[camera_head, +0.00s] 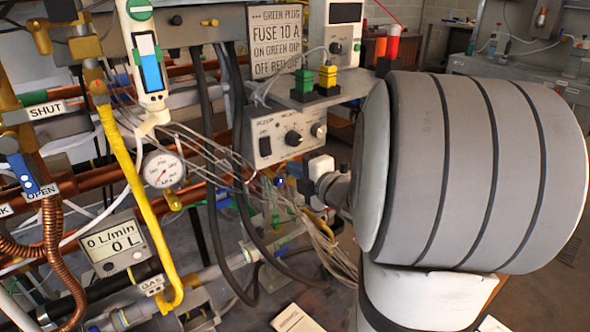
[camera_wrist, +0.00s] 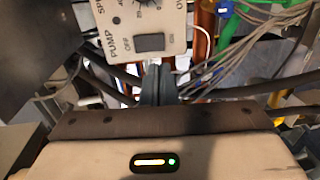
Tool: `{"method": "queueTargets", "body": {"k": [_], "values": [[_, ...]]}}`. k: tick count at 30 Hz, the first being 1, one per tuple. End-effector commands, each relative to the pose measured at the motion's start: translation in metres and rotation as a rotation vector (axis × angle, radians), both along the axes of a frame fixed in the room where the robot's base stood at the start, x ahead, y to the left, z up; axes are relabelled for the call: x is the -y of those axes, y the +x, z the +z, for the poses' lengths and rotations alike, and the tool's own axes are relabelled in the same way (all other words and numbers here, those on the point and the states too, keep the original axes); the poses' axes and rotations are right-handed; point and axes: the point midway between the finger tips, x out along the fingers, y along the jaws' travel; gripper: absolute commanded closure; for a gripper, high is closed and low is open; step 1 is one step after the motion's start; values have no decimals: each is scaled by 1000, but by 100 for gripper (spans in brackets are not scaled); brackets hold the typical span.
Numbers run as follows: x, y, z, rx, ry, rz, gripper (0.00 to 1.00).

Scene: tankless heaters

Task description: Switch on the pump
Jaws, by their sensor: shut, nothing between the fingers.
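The pump control box (camera_head: 285,133) is a beige panel with a dark rocker switch (camera_head: 265,143) and two knobs. In the wrist view its panel (camera_wrist: 115,22) carries the word PUMP, and the rocker switch (camera_wrist: 150,42) sits between the OFF and ON marks. Which side of the rocker is pressed cannot be told. My gripper (camera_wrist: 156,70) is shut and empty, its fingertips just below the panel's edge in the wrist view, in line with the switch. Whether they touch the box cannot be told. In the head view my arm largely hides the gripper.
A flow meter (camera_head: 113,242) reads 0 L/min. A pressure gauge (camera_head: 163,170) and a yellow pipe (camera_head: 134,180) stand left of the box. Dark hoses and thin cables hang beside and below it. A shelf (camera_head: 316,98) above the box holds green and yellow plugs.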

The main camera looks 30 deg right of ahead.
Motion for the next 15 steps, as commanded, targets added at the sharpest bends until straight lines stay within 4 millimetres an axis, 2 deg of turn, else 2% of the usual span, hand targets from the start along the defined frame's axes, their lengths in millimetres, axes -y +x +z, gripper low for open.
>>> {"method": "queueTargets", "body": {"k": [1, 6, 12, 15], "values": [[-4, 12, -5, 0, 1, 6, 100], [-11, 48, -9, -1, -1, 5, 100], [-16, 77, -12, 0, 0, 2, 100], [-17, 86, -12, 0, -1, 1, 100]]}}
